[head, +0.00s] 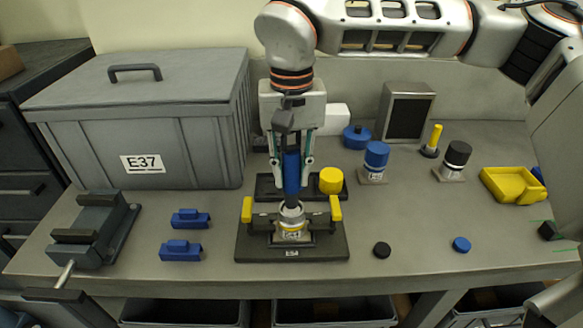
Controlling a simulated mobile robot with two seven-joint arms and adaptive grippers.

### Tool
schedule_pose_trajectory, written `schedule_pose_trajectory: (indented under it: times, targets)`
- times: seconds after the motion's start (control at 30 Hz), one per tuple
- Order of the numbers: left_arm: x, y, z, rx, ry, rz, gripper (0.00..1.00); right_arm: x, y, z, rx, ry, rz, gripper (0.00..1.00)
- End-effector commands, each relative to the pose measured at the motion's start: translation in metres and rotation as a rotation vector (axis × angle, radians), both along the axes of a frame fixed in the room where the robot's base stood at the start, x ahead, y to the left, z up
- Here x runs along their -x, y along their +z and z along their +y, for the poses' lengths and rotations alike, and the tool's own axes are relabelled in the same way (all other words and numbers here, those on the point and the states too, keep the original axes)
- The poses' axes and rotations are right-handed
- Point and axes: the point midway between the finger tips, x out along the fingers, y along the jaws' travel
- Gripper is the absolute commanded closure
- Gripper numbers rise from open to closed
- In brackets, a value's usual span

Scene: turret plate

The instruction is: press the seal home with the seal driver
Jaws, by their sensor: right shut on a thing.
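My right gripper (291,165) comes down from above at the middle of the bench. It is shut on the blue handle of the seal driver (292,178), which stands about upright. The driver's dark lower end is over the metal housing (292,222) on the dark fixture plate (248,247). I cannot tell whether the driver touches the housing or the seal; the seal is not clearly seen. Yellow clamp handles (247,210) (336,208) stand on both sides of the housing. My left gripper is not in view.
A dark rack with a yellow knob (331,180) lies just behind. A large grey bin (140,120) stands left, a vise (95,228) front left, blue blocks (181,250) nearby. Blue-capped (376,158) and black-capped (456,158) parts and a yellow tray (512,185) are right. Small caps (382,250) lie front right.

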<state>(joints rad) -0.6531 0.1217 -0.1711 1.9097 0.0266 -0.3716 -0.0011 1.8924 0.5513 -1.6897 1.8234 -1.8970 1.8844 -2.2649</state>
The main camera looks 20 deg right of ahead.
Motion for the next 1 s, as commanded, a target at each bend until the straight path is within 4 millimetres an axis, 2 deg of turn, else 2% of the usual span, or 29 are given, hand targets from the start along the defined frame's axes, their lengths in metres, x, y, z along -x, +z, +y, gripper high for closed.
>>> schedule_pose_trajectory:
  times: [0.53,1.0]
  targets:
    - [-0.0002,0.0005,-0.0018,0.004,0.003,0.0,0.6,0.0,-0.0003,0.0,0.0,0.0,0.0,1.0]
    - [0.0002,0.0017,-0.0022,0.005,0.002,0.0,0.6,0.0002,-0.0082,0.0001,0.0,0.0,0.0,1.0]
